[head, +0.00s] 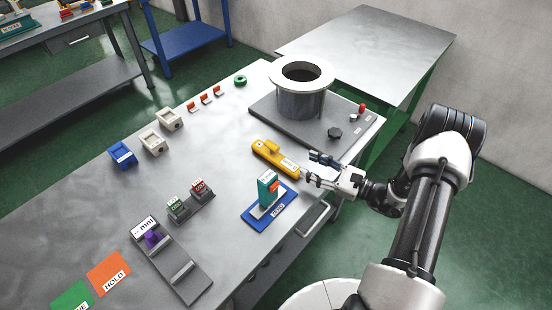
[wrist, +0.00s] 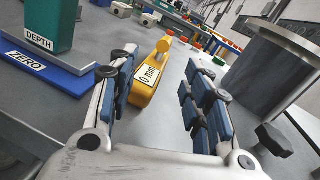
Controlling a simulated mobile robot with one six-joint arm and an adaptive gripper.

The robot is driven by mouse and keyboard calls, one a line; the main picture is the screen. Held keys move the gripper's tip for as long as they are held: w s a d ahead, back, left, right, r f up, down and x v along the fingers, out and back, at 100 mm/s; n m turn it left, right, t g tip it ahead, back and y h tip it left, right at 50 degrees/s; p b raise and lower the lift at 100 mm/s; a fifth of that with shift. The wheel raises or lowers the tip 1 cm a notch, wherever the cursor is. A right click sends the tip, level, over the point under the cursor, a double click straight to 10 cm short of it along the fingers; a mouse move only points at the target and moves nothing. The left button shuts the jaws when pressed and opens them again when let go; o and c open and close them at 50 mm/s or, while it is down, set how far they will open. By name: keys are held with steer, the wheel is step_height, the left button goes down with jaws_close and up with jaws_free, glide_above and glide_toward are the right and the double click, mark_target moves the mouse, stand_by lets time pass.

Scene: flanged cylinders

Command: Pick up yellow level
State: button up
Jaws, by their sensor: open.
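The yellow level (head: 275,157) lies on the grey table, left of my gripper, in the head view. It carries a white label reading "0 mm" and has a round yellow knob on top. In the wrist view the yellow level (wrist: 150,78) lies ahead, just beyond the left finger, which hides part of its left side. My gripper (head: 313,169) is open and empty, near the table's right edge and close to the level's labelled end. In the wrist view the blue-padded fingers of my gripper (wrist: 160,100) stand wide apart with bare table between them.
A blue ZERO base with a green DEPTH block (head: 268,195) stands near the gripper. A flanged cylinder (head: 301,95) stands on a dark plate with a black knob (head: 334,132) beyond the level. Blue and beige blocks (head: 153,140) sit farther left.

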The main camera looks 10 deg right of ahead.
mark_target(282, 159)
steer(key=b+x, duration=0.1)
steer(key=x, duration=0.7)
steer(key=b+x, duration=0.1)
steer(key=x, duration=0.2)
steer(key=shift+w+d, duration=0.2)
steer(key=shift+w, duration=0.05)
steer(key=shift+c, duration=0.6)
jaws_close()
steer(key=shift+r, duration=0.1)
